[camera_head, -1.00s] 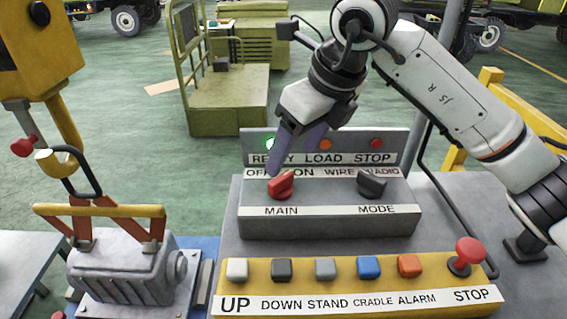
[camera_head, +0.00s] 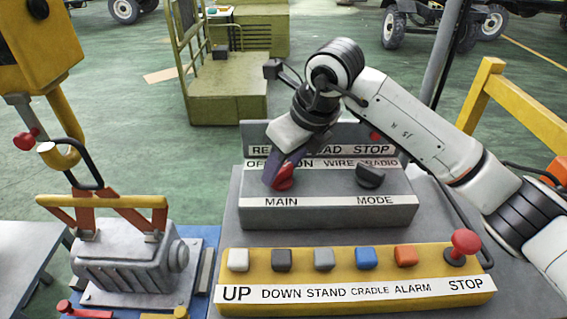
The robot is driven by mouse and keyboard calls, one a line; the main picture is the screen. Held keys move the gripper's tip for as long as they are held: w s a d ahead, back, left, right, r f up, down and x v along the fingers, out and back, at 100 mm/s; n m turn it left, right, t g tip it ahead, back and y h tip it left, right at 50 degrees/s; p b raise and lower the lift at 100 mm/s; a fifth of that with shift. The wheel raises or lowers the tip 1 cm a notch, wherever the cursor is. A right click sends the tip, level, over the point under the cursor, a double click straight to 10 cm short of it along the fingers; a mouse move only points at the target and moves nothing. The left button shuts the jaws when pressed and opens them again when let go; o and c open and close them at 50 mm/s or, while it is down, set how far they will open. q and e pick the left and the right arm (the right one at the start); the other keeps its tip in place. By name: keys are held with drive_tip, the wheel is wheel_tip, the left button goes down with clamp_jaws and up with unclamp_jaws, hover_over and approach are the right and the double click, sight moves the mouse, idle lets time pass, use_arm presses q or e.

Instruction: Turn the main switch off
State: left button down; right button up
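The red main switch (camera_head: 284,178) sits on the grey control box (camera_head: 330,218), above the label MAIN and below the labels OFF and ON. My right gripper (camera_head: 272,177) is down at the main switch, with its dark fingers at the knob's left and upper side. The fingers hide part of the knob and the OFF/ON label. I cannot tell whether they are closed on it. The dark mode switch (camera_head: 370,175) stands to the right, clear of the gripper. My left gripper is not in view.
A yellow button panel (camera_head: 350,275) with several coloured buttons and a red stop button (camera_head: 465,243) lies in front. A yellow rail (camera_head: 515,110) stands behind my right arm.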

drive_tip(key=shift+c, duration=1)
